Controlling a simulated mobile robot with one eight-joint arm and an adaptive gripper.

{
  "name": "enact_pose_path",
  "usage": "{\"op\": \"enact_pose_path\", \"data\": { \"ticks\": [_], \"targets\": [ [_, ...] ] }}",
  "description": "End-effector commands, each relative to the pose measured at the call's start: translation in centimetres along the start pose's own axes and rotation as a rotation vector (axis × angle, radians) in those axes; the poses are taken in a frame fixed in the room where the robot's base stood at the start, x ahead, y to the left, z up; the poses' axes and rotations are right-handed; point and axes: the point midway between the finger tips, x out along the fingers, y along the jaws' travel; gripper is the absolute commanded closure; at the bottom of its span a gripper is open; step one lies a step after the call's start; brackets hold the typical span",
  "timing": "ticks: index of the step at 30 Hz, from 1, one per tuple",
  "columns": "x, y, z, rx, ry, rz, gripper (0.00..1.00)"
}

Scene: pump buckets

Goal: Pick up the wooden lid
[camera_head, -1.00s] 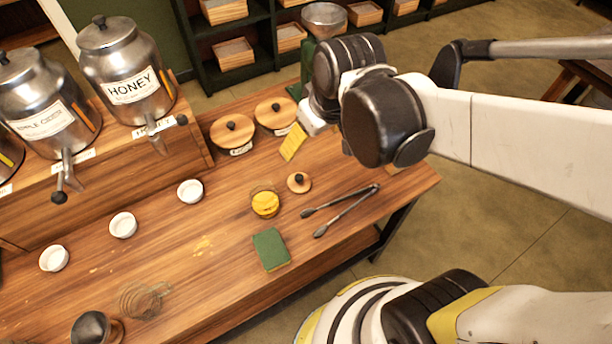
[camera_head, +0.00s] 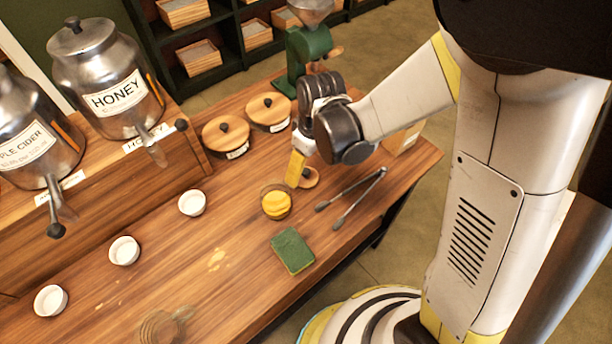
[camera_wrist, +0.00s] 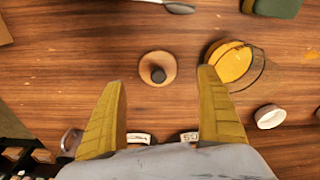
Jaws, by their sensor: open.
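The small round wooden lid (camera_head: 311,181) with a black knob lies on the wooden table, right of a glass jar of yellow contents (camera_head: 276,205). My gripper's yellow finger partly hides it in the head view. In the wrist view the whole lid (camera_wrist: 150,79) shows, between the fingertips across the picture and slightly beyond them. My gripper (camera_wrist: 161,78) is open and empty, pointing down above the table; its gap above the tabletop is hard to tell. In the head view my gripper (camera_head: 295,172) is just left of the lid.
Tongs (camera_head: 352,202) lie right of the lid and a green sponge (camera_head: 292,251) lies in front. Two lidded canisters (camera_head: 226,152) and a green grinder (camera_head: 306,52) stand behind. White cups (camera_head: 192,203) stand to the left.

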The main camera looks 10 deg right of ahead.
Motion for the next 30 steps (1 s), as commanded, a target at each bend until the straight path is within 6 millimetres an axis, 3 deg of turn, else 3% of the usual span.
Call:
{"op": "enact_pose_path", "data": {
  "ticks": [9,17,22,30],
  "targets": [
    [4.6,0.3,0.0,0.000,0.000,0.000,0.15],
    [4.9,0.3,0.0,0.001,0.000,0.000,0.15],
    [4.9,0.3,0.0,0.001,0.000,0.000,0.63],
    [4.9,0.3,0.0,0.001,0.000,0.000,0.67]
  ]
}}
